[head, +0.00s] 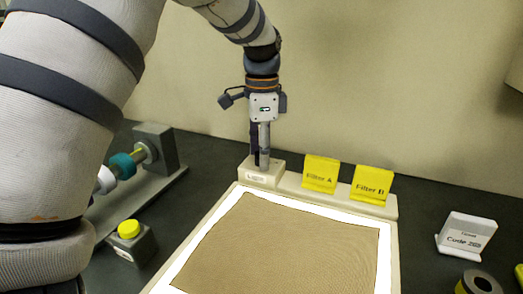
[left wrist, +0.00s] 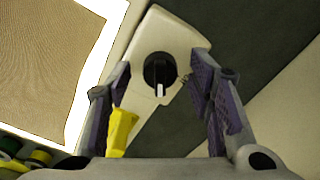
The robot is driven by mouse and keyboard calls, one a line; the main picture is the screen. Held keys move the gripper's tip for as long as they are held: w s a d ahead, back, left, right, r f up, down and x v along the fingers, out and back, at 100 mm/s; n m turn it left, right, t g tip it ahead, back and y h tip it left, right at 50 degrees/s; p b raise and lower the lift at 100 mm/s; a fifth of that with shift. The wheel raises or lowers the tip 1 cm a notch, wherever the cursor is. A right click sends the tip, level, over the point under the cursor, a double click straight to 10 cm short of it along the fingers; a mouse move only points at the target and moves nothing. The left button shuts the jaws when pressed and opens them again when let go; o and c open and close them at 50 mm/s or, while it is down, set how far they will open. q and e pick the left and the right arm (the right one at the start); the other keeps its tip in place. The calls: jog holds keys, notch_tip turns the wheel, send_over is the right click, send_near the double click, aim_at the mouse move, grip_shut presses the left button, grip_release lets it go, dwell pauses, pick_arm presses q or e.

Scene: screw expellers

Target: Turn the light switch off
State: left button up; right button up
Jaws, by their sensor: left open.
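The light switch is a round black knob (left wrist: 158,70) with a white pointer mark, on a cream base in the left wrist view. In the head view its base (head: 256,178) carries a label that seems to read "Light"; the knob is hidden by my gripper. My left gripper (head: 262,162) points down over this base. In the left wrist view my left gripper (left wrist: 161,78) is open, with one finger on each side of the knob; I cannot tell whether they touch it. The light panel (head: 388,262) glows white around a tan sheet (head: 285,250). My right gripper is not in view.
Yellow Filter A (head: 320,174) and Filter B (head: 371,185) switches stand right of the light base. A yellow button box (head: 130,240) and a shaft fixture (head: 155,150) are at left. A white sign (head: 466,236) and a grey ring (head: 480,284) are at right.

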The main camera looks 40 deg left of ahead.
pick_arm(q)
jog(key=shift+c, duration=0.6)
grip_shut()
jog(key=shift+n, duration=0.3)
jog(key=n, duration=0.5)
jog(key=shift+n, duration=0.3)
jog(key=n, duration=0.5)
jog(key=shift+n, duration=0.5)
jog(key=shift+o, duration=0.6)
grip_release()
